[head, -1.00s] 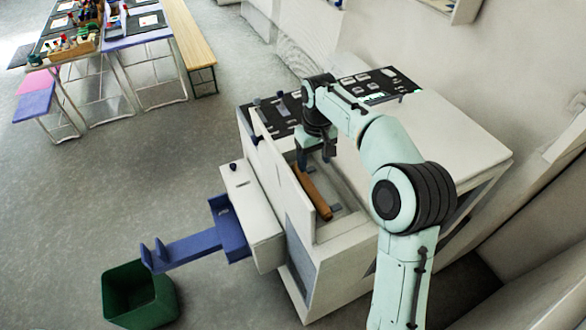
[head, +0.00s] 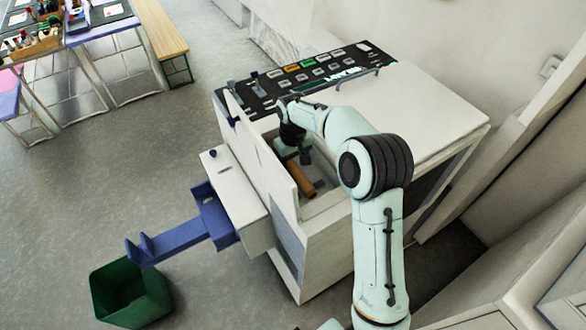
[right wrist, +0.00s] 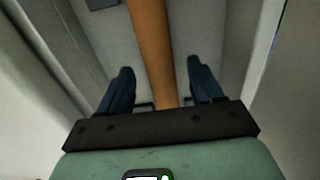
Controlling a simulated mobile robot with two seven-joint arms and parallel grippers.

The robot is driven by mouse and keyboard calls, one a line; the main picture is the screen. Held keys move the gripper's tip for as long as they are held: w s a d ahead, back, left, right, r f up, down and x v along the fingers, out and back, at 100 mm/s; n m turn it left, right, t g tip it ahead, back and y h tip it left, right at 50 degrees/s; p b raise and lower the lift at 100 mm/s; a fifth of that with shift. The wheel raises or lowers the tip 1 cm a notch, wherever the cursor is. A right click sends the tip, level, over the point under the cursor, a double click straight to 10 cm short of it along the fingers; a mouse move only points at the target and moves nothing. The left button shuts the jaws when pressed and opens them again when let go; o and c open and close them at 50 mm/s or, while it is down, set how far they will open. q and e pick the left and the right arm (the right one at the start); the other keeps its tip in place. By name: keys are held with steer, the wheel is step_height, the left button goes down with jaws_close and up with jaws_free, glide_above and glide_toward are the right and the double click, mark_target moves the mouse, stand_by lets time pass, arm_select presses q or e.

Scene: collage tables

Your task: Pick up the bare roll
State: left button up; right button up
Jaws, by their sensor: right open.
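The bare roll (head: 300,179) is a brown cylinder lying in the open well of the white machine (head: 420,110). In the right wrist view the roll (right wrist: 151,50) runs lengthwise between my two dark fingers. My right gripper (head: 297,152) reaches down into the well at the roll's far end. In the right wrist view my right gripper (right wrist: 158,85) is open, with a gap between the roll and each finger. The roll's far end is hidden by the gripper in the head view. My left gripper is out of view.
The well's raised white panel (head: 262,150) stands close left of the gripper. A blue tray (head: 213,215) juts from the machine's left side, above a green bin (head: 130,290). A black control panel (head: 318,75) lies behind. Open floor is at left.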

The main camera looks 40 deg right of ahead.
steer(key=shift+f, duration=0.6)
steer(key=c, duration=1.2)
steer(key=shift+o, duration=0.3)
